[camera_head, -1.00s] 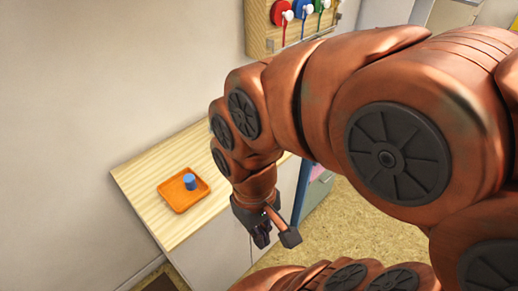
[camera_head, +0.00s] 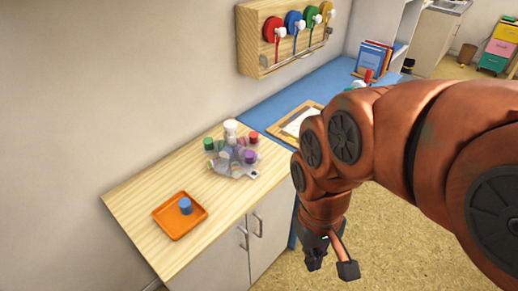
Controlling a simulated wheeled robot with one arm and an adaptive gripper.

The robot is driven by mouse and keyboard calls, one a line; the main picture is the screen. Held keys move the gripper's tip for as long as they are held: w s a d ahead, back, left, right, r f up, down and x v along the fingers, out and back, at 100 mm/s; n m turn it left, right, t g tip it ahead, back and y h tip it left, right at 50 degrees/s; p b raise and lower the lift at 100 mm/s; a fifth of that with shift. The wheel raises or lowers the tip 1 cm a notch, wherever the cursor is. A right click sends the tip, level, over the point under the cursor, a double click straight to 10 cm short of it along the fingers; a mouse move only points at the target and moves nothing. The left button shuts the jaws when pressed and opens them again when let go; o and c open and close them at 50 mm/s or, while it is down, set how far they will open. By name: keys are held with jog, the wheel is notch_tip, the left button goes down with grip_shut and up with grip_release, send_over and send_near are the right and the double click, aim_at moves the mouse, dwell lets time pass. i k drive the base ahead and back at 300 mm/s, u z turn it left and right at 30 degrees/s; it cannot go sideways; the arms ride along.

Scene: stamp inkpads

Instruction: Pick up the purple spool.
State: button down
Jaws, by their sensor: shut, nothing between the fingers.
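The purple spool (camera_head: 250,157) sits on the front right side of a grey holder (camera_head: 236,172) on the wooden counter. Red, green and blue pieces and a white knob stand around it on the same holder. My gripper (camera_head: 314,263) hangs in front of the cabinet, to the right of and lower in the picture than the purple spool. It is apart from the spool, shut and empty. Its fingers are small and dark in this view.
An orange tray (camera_head: 163,213) with a blue cylinder (camera_head: 185,205) lies at the counter's front left. A wall rack (camera_head: 249,45) holds several coloured reels. A blue worktop (camera_head: 285,98) with a framed board (camera_head: 286,128) is behind. Bare counter (camera_head: 150,180) surrounds the tray.

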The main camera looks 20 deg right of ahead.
aim_at(249, 154)
jog(key=i, duration=0.4)
jog(key=z, duration=1.95)
jog(key=k, duration=1.15)
jog(key=u, duration=1.95)
